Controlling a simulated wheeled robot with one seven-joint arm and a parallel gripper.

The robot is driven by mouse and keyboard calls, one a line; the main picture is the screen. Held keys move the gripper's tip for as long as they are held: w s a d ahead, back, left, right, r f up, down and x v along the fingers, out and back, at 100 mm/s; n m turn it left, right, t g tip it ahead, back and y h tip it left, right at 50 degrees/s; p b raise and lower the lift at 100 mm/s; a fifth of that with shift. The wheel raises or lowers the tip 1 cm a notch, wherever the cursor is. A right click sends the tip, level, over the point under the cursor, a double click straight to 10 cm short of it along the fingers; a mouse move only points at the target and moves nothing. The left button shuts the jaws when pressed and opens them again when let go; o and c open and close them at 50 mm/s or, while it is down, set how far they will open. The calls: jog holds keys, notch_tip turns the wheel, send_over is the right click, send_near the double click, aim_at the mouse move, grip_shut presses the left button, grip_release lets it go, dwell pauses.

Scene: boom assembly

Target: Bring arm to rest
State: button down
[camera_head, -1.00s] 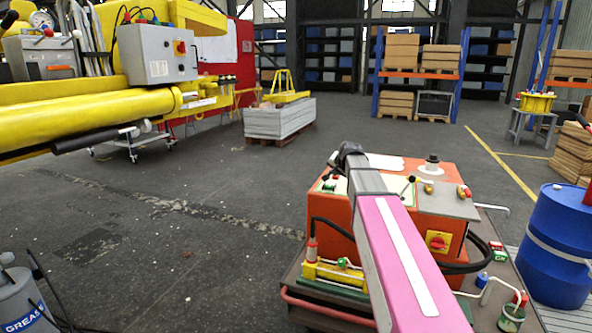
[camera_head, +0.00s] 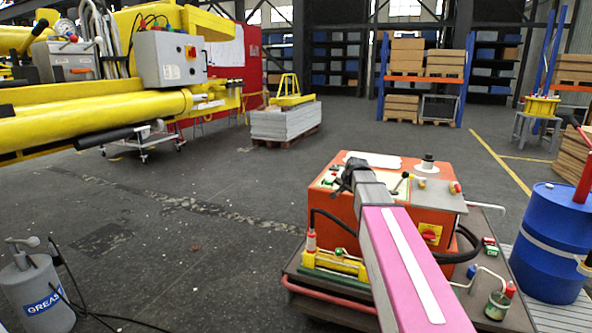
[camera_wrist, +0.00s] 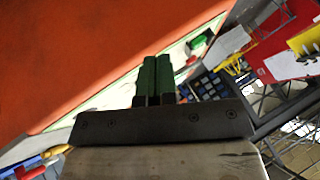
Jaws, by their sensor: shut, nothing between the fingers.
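My arm, pink with a white stripe and a grey far section, reaches forward from the lower right of the head view. Its dark far end lies in front of the orange power unit (camera_head: 400,205). My gripper (camera_wrist: 157,62) shows in the wrist view as two green fingers side by side, touching, with nothing between them. An orange-red surface fills the upper left of that view, with a pale panel edge behind the fingers. In the head view the gripper's fingers cannot be made out.
The orange unit stands on a dark cart (camera_head: 335,308) with a yellow-green cylinder. A blue drum (camera_head: 553,240) stands right, a grease pump (camera_head: 38,292) lower left. The yellow boom (camera_head: 95,118) hangs upper left. Floor between boom and cart is clear.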

jog(key=s+f+n+g+h, duration=0.1)
jog(key=s+f+g, duration=0.3)
jog(key=s+f, duration=0.8)
jog(key=s+f+n+g+h, duration=0.1)
jog(key=s+f+n+g, duration=0.3)
jog(key=s+f, duration=0.9)
jog(key=s, duration=0.6)
jog(key=shift+a+n, duration=0.15)
jog(key=shift+n, duration=0.15)
